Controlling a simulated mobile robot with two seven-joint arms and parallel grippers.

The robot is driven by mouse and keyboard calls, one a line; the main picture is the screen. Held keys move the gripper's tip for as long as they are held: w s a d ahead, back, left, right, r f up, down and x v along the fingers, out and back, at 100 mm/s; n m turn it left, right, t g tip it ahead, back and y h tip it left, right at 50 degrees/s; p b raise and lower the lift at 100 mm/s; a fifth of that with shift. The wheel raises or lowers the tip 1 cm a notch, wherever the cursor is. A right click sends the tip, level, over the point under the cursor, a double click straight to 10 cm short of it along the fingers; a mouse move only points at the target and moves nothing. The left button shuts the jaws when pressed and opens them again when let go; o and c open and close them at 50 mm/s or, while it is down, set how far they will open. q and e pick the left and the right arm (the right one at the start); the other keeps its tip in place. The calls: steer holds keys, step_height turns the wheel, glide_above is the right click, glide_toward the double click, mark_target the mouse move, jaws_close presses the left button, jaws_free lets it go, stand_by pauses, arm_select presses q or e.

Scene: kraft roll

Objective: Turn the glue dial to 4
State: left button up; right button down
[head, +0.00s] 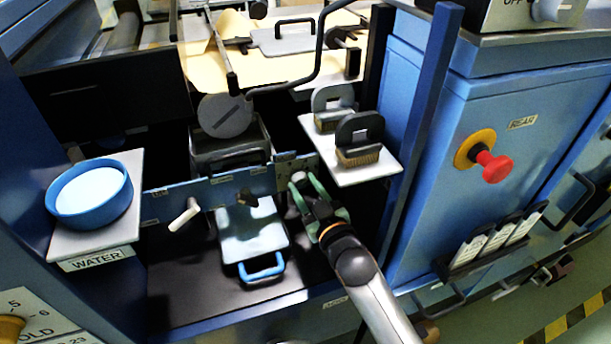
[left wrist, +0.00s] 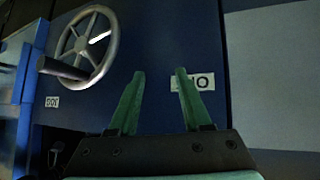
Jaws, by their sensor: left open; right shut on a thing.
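My right gripper (head: 304,191) has green fingers and reaches the right end of the low blue panel (head: 224,187). It is shut on a small pale round knob (head: 299,177), which appears to be the glue dial. The fingers partly cover it, and no numbers or pointer can be read there. My left gripper (left wrist: 160,92) shows only in the left wrist view. Its two green fingers are apart with nothing between them, in front of a dark blue panel.
A white lever (head: 185,214) and a dark knob (head: 246,198) are left of my right gripper. Below is a pale tray with a blue handle (head: 262,268). A blue water bowl (head: 90,193) stands left. Brushes (head: 359,139) stand right. The left wrist view shows a grey handwheel (left wrist: 88,46).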

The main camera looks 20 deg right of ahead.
steer(key=shift+r+n+p, duration=0.3)
steer(key=shift+n+p, duration=0.05)
steer(key=shift+n, duration=0.15)
steer(key=shift+n+p, duration=0.55)
steer(key=shift+n, duration=0.15)
steer(key=shift+f+n+p, duration=0.1)
steer(key=shift+n+p, duration=0.35)
steer(key=shift+n, duration=0.35)
arm_select(q)
steer(key=shift+s+a+r+y, duration=0.15)
steer(key=shift+s+a+r, duration=0.1)
steer(key=shift+a+r, duration=0.25)
steer(key=shift+s+a+r+y, duration=0.2)
steer(key=shift+a+r, duration=0.2)
steer(key=shift+a, duration=0.15)
arm_select(e)
steer(key=shift+n, duration=0.4)
steer(key=shift+c, duration=2.2)
jaws_free()
steer(key=shift+f, duration=0.1)
arm_select(q)
steer(key=shift+r, duration=0.1)
